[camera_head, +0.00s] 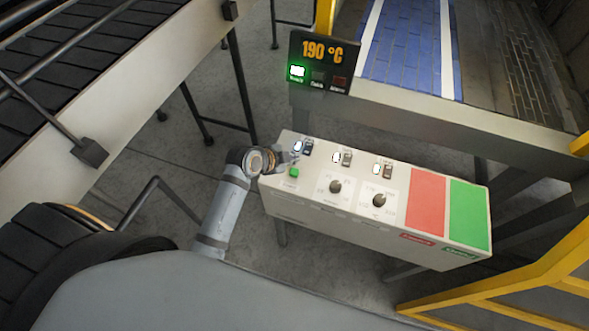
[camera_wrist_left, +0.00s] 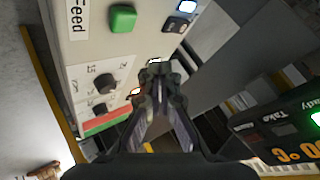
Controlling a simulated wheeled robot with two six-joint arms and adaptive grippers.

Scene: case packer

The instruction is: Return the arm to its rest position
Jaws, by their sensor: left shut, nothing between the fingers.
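My left arm (camera_head: 222,212) reaches up from the lower middle of the head view to the left end of a white control box. My left gripper (camera_head: 286,157) is at that end, close to a green button (camera_head: 294,172) and a lit rocker switch (camera_head: 303,147). In the left wrist view the gripper's fingers (camera_wrist_left: 158,72) meet at their tips, with nothing between them. The green button (camera_wrist_left: 122,18) shows there beside a "Feed" label, apart from the fingertips. My right gripper is not in view.
The control box (camera_head: 330,216) also has two black knobs and red and green panels. A display (camera_head: 321,63) reads 190 °C with a green light lit. A blue-belted conveyor (camera_head: 400,45) is behind, a dark-slatted conveyor (camera_head: 75,60) at left, and a yellow frame (camera_head: 510,285) at lower right.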

